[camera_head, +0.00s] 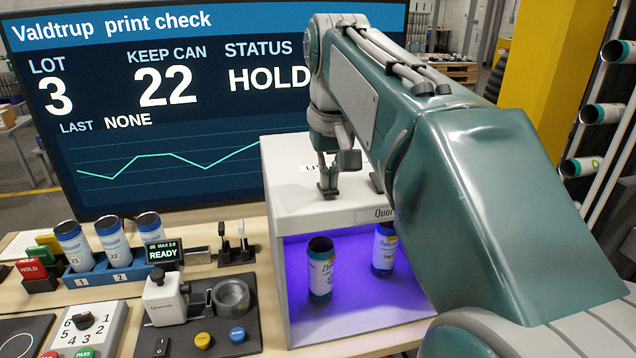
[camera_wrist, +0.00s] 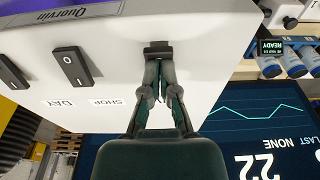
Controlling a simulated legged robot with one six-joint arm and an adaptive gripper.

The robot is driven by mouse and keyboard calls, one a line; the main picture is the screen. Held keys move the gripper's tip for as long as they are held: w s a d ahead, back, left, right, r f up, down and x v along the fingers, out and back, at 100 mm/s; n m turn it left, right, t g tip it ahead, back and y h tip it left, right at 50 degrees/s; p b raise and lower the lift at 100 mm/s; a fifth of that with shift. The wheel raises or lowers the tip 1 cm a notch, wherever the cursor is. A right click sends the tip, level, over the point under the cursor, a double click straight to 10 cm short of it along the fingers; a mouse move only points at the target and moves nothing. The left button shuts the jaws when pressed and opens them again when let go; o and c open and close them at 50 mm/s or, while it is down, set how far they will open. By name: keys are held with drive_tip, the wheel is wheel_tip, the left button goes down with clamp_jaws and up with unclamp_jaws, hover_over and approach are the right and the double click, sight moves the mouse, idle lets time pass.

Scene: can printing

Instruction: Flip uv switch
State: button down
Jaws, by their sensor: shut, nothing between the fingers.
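A white light box (camera_head: 290,205) labelled Quorvin stands right of centre, its inside glowing violet. In the wrist view its top (camera_wrist: 110,60) carries dark rocker switches. One switch (camera_wrist: 13,72) is at the left edge, another (camera_wrist: 75,66) is marked O and I, and a third dark switch (camera_wrist: 158,47) lies right at my fingertips. Labels DAY and SHOP sit near the first two; a partly hidden label starting with U (camera_head: 306,168) shows in the head view. My gripper (camera_head: 327,188) is shut and empty, pointing down onto the box top; it also shows in the wrist view (camera_wrist: 161,66). Contact is unclear.
Two cans stand inside the box, one (camera_head: 320,268) in front and one (camera_head: 383,248) partly behind my arm. A blue rack (camera_head: 75,280) with several cans, a gauge block (camera_head: 165,300) and buttons stand left. A large screen (camera_head: 170,120) reading HOLD stands close behind the box.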

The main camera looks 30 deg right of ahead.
drive_tip(key=shift+f, duration=0.2)
drive_tip(key=shift+r, duration=3.5)
